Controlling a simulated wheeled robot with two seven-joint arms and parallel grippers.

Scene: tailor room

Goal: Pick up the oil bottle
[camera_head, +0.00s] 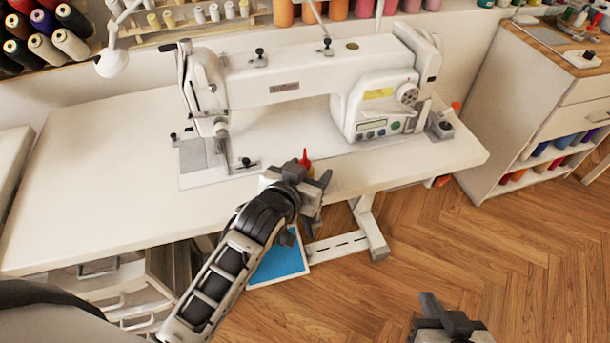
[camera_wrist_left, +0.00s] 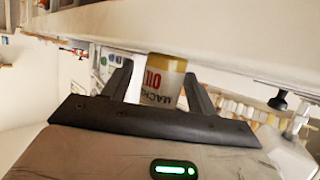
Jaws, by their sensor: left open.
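The oil bottle shows in the head view as a red pointed tip (camera_head: 305,156) with a little yellow below it, at the front edge of the sewing table; my gripper hides most of it. In the left wrist view the bottle (camera_wrist_left: 163,82) has a white label with red and dark lettering and a yellow part. My left gripper (camera_head: 314,178) is open at the bottle. In the left wrist view its two fingers (camera_wrist_left: 158,88) stand on either side of the bottle, with a gap visible on the right. My right gripper (camera_head: 445,315) is low at the right, away from the table.
A white sewing machine (camera_head: 290,85) stands on the white table (camera_head: 90,170) behind the bottle. A blue panel (camera_head: 280,262) and drawers (camera_head: 130,300) are below the table. A cabinet (camera_head: 510,130) stands at the right. The table's left part is clear.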

